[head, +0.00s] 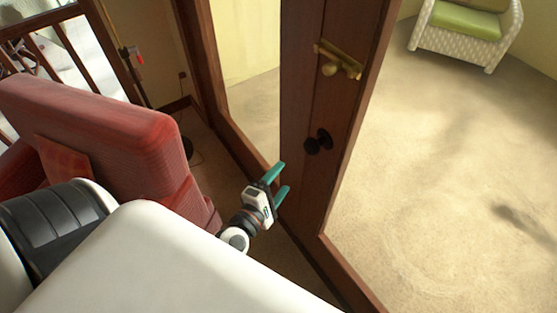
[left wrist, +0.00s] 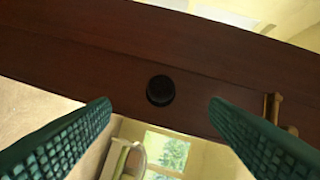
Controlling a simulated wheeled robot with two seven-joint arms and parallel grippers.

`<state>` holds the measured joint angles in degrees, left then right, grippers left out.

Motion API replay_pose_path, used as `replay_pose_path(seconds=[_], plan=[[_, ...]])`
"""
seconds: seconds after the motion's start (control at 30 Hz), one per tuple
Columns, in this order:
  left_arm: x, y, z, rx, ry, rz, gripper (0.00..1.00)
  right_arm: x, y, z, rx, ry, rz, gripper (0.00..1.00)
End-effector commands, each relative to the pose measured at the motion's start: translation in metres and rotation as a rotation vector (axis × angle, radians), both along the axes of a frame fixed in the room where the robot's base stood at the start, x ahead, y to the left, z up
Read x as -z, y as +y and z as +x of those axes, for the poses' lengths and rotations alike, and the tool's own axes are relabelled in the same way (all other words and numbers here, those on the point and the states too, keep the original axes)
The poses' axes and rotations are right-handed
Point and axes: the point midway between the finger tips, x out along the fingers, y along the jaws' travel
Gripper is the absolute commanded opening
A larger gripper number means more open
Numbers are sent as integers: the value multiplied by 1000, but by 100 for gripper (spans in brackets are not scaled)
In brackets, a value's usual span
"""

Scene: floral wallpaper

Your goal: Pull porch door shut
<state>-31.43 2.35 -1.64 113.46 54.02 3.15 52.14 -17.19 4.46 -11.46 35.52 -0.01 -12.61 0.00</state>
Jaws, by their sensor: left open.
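The porch door (head: 312,95) is dark brown wood with a large see-through panel on its right. It carries a round black knob (head: 318,141) and, above that, a brass latch (head: 338,63). Pale wall and carpet show between its upright and the brown post to the left; I cannot tell whether this is a gap or glass. My left gripper (head: 282,178) has teal fingers, open and empty, left of and below the knob. In the left wrist view the knob (left wrist: 160,90) lies ahead, between the two spread fingers (left wrist: 160,107), apparently apart from both. My right gripper is out of view.
A red upholstered armchair (head: 115,130) stands close on the left, beside my left arm. A brown wooden post (head: 212,70) rises behind the gripper. Beyond the door lie open beige carpet (head: 440,180) and a white wicker chair (head: 455,45) with a green cushion.

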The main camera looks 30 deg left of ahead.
Motion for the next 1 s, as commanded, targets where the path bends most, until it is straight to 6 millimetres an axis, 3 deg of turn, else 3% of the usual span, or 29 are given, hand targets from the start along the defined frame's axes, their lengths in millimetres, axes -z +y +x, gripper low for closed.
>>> replay_pose_path(seconds=[0.43, 0.57, 0.67, 0.77, 0.87, 1.0], plan=[[1, 0, 0, 1, 2, 3, 70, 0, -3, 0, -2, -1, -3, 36], [28, -5, -1, 27, 56, 76, 70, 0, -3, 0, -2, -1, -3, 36], [80, -13, -9, 91, 161, 223, 70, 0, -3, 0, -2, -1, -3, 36], [151, -23, -28, 206, 301, 434, 70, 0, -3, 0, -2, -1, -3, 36], [221, -31, -59, 360, 438, 656, 70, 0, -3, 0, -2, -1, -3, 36], [309, -33, -121, 633, 610, 951, 70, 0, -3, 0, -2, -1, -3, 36]])
